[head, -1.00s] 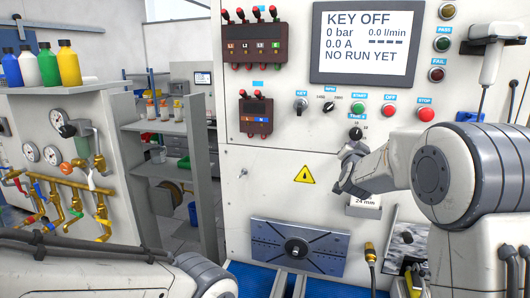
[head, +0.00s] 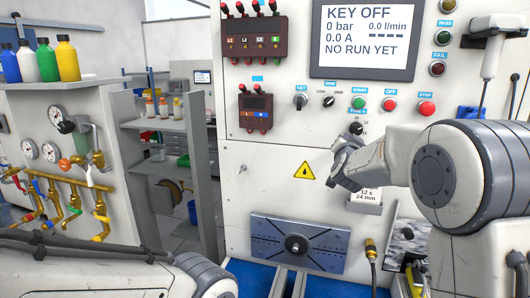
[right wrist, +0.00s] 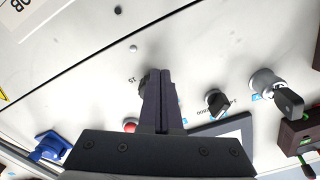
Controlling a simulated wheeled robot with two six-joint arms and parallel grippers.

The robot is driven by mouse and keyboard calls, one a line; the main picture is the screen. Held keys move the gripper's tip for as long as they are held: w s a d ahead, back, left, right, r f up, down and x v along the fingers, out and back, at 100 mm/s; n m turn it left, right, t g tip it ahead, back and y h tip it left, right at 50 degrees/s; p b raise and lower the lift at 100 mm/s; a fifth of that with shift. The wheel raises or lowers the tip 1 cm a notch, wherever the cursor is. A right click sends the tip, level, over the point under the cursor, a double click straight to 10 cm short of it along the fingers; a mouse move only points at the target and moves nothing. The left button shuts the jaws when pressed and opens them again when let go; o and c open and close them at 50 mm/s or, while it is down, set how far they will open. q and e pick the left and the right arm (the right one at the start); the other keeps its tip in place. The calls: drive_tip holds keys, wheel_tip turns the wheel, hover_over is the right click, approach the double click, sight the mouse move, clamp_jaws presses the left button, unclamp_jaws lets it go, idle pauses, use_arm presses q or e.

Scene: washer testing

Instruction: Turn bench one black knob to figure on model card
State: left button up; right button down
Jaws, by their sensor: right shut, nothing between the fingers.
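The small black knob (head: 356,128) sits below the green START button on the white bench panel, with small figures around it. I cannot read its pointer. The model card (head: 367,194) is below it and partly covered by my arm; "12 s" and "24 mm" show on it. My right gripper (head: 343,154) is shut and empty, just below and left of the knob. In the right wrist view the shut fingers (right wrist: 163,92) overlap the knob (right wrist: 146,80), partly hiding it; I cannot tell whether they touch. My left arm shows at lower left, its gripper out of view.
The KEY switch (head: 300,101), RPM selector (head: 328,100), green START (head: 359,103), OFF (head: 389,104) and red STOP (head: 426,108) buttons crowd above the knob. The screen (head: 362,45) reads KEY OFF. A dark fixture plate (head: 298,244) is low down. The panel left of my gripper is mostly clear.

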drive_tip(key=b+v, duration=0.1)
drive_tip(key=v, duration=0.4)
drive_tip(key=shift+s+f, duration=0.1)
drive_tip(key=s+a+f+n+g+y+b, duration=0.2)
drive_tip(key=s+a+f+n+g+y, duration=0.25)
drive_tip(key=s+a+f, duration=0.55)
drive_tip(key=s+a+f+n+g+y+b, duration=0.2)
drive_tip(key=s+a+f+n+g+y, duration=0.25)
drive_tip(key=s+a+f, duration=0.5)
drive_tip(key=s+d+f+n+g+h+b, duration=0.1)
drive_tip(key=s+f+n+g, duration=0.2)
drive_tip(key=s, duration=0.9)
drive_tip(key=s+d+f+n+g+h+b, duration=0.1)
drive_tip(key=s+f+n+g, duration=0.3)
drive_tip(key=s+f, duration=0.4)
drive_tip(key=s+g+h+b, duration=0.1)
drive_tip(key=s, duration=0.3)
drive_tip(key=shift+f+n, duration=0.3)
drive_tip(key=shift+f, duration=0.05)
drive_tip(key=shift+s, duration=0.1)
